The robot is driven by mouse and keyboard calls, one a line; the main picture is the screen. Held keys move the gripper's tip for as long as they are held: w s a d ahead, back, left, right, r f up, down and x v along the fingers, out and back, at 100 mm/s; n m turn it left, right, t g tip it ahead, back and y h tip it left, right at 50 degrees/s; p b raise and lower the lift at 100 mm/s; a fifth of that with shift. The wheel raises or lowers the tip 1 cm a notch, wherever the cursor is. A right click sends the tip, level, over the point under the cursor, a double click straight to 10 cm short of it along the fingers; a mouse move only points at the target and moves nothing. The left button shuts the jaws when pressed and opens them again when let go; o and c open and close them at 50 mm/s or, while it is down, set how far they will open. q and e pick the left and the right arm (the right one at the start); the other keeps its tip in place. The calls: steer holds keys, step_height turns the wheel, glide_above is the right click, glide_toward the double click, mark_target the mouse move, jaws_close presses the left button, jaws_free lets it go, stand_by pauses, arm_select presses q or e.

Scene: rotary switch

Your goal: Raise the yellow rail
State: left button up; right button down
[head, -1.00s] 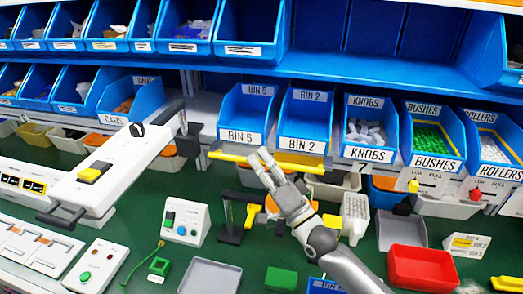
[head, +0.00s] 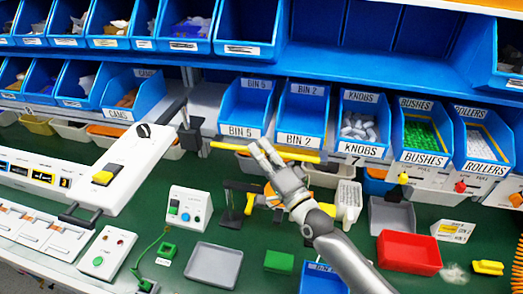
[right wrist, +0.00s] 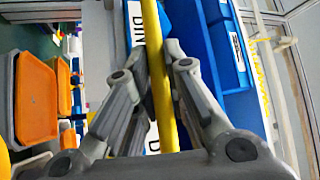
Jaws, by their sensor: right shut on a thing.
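The yellow rail (head: 230,147) runs across the front of the shelf, just below the bins labelled BIN 5 and BIN 2. My right gripper (head: 264,152) reaches up from the lower right and is shut on the rail near its middle. In the right wrist view the rail (right wrist: 154,45) passes between the two fingers (right wrist: 160,85), with bin labels close behind it. The fingers hide a small part of the rail in the head view. My left gripper is not in view.
Blue BIN 5 (head: 243,108) and BIN 2 (head: 303,112) sit directly above the rail. A white unit with a yellow switch (head: 107,174) and dark handles stands to the left. A control box (head: 188,208), grey tray (head: 213,265) and red tray (head: 408,252) lie on the green bench below.

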steer(key=c, duration=1.5)
jaws_free()
steer(key=shift+o, duration=0.2)
steer(key=v, duration=1.2)
steer(key=shift+d, duration=0.1)
